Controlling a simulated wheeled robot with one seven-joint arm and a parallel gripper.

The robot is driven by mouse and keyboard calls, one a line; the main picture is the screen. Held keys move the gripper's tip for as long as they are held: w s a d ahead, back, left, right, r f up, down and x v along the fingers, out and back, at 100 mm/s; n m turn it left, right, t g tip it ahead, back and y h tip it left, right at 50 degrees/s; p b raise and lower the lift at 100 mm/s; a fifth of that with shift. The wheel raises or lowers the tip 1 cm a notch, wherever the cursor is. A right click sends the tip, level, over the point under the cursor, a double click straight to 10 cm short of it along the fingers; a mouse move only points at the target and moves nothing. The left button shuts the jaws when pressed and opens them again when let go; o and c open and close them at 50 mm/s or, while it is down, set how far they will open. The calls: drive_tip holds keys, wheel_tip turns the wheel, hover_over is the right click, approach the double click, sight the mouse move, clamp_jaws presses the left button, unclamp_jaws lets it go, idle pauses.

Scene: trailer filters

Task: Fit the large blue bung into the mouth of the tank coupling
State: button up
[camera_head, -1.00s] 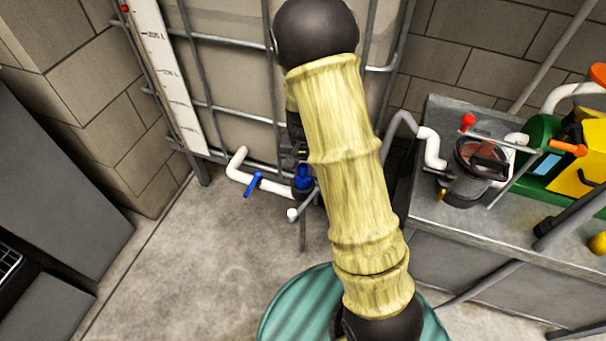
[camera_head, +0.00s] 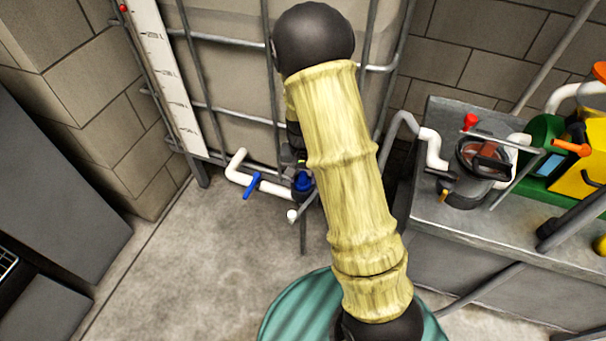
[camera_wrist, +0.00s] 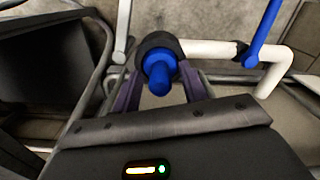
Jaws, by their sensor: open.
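The large blue bung (camera_wrist: 159,76) sits at the mouth of the dark tank coupling (camera_wrist: 158,42) in the wrist view. Its rounded blue end points toward my gripper, and the coupling's dark ring shows around it. How deep it sits I cannot tell. My gripper (camera_wrist: 160,82) is open, with one purple-grey finger on each side of the bung. In the head view the blue bung (camera_head: 303,181) shows small at the coupling (camera_head: 302,194), beside my arm. My arm hides most of the gripper there.
A white pipe (camera_head: 239,172) with a blue valve handle (camera_head: 252,186) runs left of the coupling. The caged tank (camera_head: 232,70) stands behind. A grey bench (camera_head: 470,222) with a filter housing (camera_head: 468,185) is at the right. The floor at left is clear.

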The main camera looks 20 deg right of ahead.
wheel_tip(320, 180, up, 12)
drive_tip(key=p, duration=0.4)
drive_tip(key=shift+r, duration=0.15)
drive_tip(key=shift+w, duration=0.1)
drive_tip(key=s+r+n+t, duration=0.1)
drive_tip(key=s+r+n, duration=0.1)
drive_tip(key=s, duration=0.5)
drive_tip(key=s+r+n+t, duration=0.1)
drive_tip(key=s+r+n, duration=0.1)
drive_tip(key=s+r, duration=0.2)
drive_tip(key=s, duration=0.3)
drive_tip(key=shift+s+r+t, duration=0.25)
drive_tip(key=shift+r+t, duration=0.05)
drive_tip(key=shift+p, duration=0.3)
drive_tip(key=w+p+v, duration=0.3)
drive_tip(key=p+v, duration=1.3)
drive_tip(key=w+r+p+v, duration=0.1)
drive_tip(key=w+p+v, duration=0.3)
drive_tip(key=p+v, duration=1.2)
drive_tip(key=shift+r+p, duration=0.55)
drive_tip(key=shift+p, duration=0.05)
